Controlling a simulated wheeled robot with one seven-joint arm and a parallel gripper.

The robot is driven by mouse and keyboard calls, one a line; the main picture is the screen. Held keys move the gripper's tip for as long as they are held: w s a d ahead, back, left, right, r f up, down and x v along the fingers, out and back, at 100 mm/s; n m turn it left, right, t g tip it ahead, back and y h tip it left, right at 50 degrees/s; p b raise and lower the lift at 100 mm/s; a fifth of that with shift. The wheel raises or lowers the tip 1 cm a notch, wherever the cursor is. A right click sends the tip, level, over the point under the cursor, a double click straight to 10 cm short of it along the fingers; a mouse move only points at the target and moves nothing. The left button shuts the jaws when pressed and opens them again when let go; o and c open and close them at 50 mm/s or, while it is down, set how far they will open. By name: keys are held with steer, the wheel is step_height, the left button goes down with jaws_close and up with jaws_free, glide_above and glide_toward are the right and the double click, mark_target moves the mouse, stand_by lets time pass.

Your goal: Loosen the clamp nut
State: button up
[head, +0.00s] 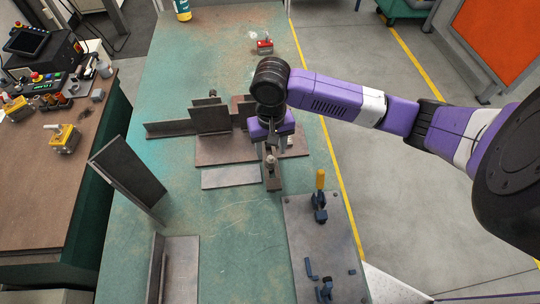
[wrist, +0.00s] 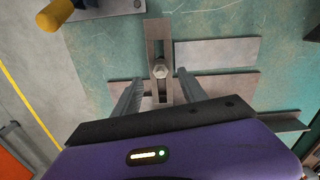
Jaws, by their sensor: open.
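The clamp nut (wrist: 160,71) is a small pale hexagonal nut on a slotted dark metal clamp bar (wrist: 158,35). In the head view the nut (head: 270,160) sits just in front of my gripper (head: 271,146), and the bar (head: 273,183) runs toward the viewer. In the wrist view my gripper (wrist: 159,78) is open, with one finger on either side of the nut and a gap to each. The fingers look empty. Whether the fingertips are level with the nut or above it, I cannot tell.
A flat plate (head: 230,177) and upright angle pieces (head: 210,118) lie left of the clamp. A fixture plate (head: 325,240) with a yellow-handled toggle clamp (head: 320,190) is at the front right. A red-topped block (head: 265,45) stands at the back.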

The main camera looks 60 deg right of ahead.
mark_target(271, 157)
steer(key=shift+f, duration=2.3)
jaws_close()
